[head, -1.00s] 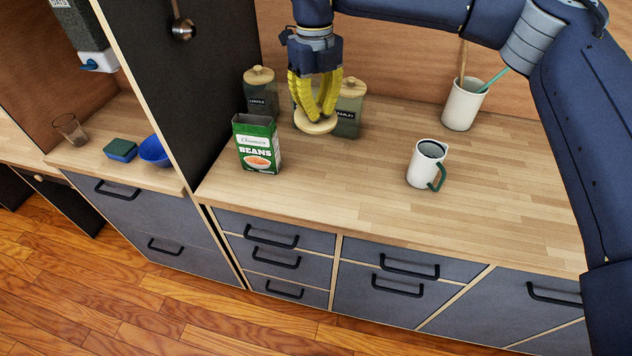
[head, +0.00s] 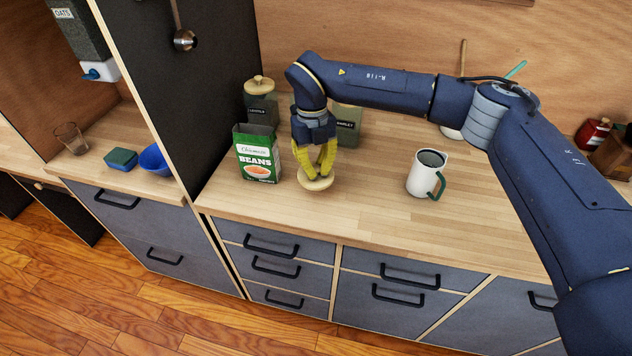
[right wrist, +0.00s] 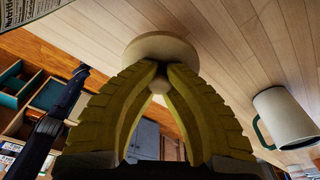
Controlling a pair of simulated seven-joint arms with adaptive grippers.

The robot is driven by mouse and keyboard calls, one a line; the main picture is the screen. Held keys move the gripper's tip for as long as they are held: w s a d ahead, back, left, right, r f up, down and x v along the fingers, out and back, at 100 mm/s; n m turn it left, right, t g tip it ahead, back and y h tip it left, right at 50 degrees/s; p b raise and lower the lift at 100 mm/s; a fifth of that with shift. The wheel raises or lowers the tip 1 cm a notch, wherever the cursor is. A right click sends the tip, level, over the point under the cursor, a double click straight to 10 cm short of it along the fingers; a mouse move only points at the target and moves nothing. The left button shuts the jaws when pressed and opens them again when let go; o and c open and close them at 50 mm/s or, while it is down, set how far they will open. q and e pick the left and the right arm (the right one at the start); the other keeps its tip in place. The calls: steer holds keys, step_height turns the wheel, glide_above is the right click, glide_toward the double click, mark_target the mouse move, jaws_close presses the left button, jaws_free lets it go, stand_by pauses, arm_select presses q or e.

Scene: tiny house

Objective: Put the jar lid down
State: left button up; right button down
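My right gripper (head: 315,170) is shut on the small knob of a round, pale wooden jar lid (head: 318,184). The lid is flat and low at the counter, right of the green beans box. In the right wrist view the yellow fingers (right wrist: 162,75) meet at the knob under the lid's disc (right wrist: 160,47), with the countertop behind. I cannot tell whether the lid touches the counter. A labelled jar with a knobbed lid (head: 260,108) stands behind the box. Another jar (head: 348,126) stands behind my gripper, its top hidden by my arm. My left gripper is not in view.
The beans box (head: 257,155) stands close left of the lid. A white mug (head: 425,173) with a green handle stands to the right; it also shows in the right wrist view (right wrist: 285,118). The wooden counter (head: 365,200) is clear between lid and mug.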

mark_target(316, 182)
steer(key=shift+f, duration=2.55)
steer(key=shift+f, duration=0.1)
steer(key=c, duration=1.6)
jaws_free()
steer(key=r, duration=0.4)
steer(key=w+r, duration=0.1)
steer(key=r, duration=0.7)
steer(key=shift+w+a, duration=0.3)
